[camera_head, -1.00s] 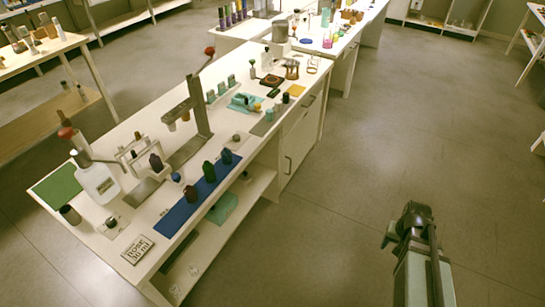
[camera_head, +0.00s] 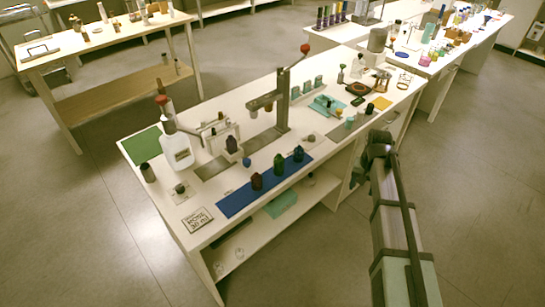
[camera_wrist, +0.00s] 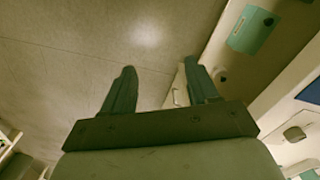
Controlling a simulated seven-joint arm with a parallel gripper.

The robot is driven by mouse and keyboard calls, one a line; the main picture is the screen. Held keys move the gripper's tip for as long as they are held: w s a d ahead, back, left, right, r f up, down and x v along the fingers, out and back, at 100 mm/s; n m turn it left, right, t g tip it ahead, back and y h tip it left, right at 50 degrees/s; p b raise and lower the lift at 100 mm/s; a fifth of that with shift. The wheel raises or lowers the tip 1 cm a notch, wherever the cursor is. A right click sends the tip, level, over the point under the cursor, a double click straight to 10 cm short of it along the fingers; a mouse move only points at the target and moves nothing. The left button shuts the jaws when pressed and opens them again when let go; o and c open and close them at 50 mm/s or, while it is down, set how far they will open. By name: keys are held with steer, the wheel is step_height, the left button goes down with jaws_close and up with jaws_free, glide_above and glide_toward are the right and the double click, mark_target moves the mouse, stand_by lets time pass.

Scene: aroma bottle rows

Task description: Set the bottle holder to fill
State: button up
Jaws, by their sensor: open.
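A small pale stand (camera_head: 222,133) with a dark bottle (camera_head: 232,144) at its front is on the near bench, next to a white bottle (camera_head: 178,152) with a red-topped pump. I cannot tell for sure whether this stand is the bottle holder, nor its setting. To its right rises a grey press (camera_head: 283,100) with a red-knobbed lever. A label card reading ROSE 30 ml (camera_head: 197,221) lies at the front left corner. My gripper is at the bench's right front side in the head view, fingers hard to make out. In the wrist view my gripper (camera_wrist: 158,72) is open and empty above the floor.
A blue mat (camera_head: 235,201) along the front edge bears three dark bottles (camera_head: 278,164). A green mat (camera_head: 143,145) lies at the back left. A shelf under the bench holds a teal item (camera_head: 281,203). Floor is free in front.

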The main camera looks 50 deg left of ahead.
steer(key=s+a+r+n, duration=0.1)
steer(key=s+a+r, duration=0.3)
steer(key=a, duration=0.5)
steer(key=s+a+r+n, duration=0.1)
steer(key=s+a+r, duration=0.35)
steer(key=a, duration=0.55)
steer(key=n, duration=0.2)
glide_toward(247, 160)
step_height(247, 160, down, 9)
steer(key=shift+r, duration=0.15)
steer(key=shift+c, duration=0.2)
jaws_close()
